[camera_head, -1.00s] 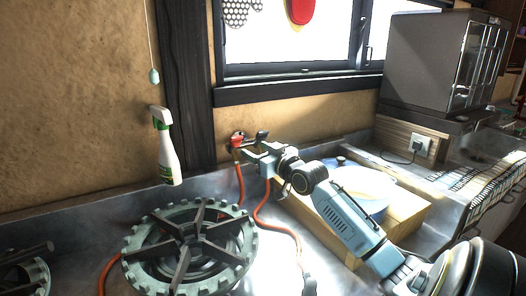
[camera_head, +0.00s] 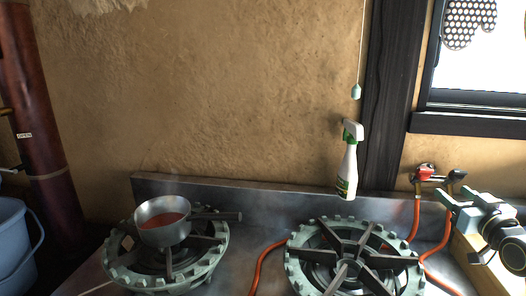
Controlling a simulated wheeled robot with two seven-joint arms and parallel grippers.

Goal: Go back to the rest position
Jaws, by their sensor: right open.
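My right gripper (camera_head: 449,197) shows at the right edge, open, its jaws pointing left toward the back wall. It is just below and in front of the red gas valve (camera_head: 425,173), apart from it as far as I can see. Nothing shows between its jaws. My left gripper is out of view.
Two round burners, the left one (camera_head: 219,240) and the right one (camera_head: 291,262), sit on the metal counter. A pot (camera_head: 163,236) with red contents stands on the left burner. A spray bottle (camera_head: 348,170) is by the wall. A blue bucket (camera_head: 14,245) is far left.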

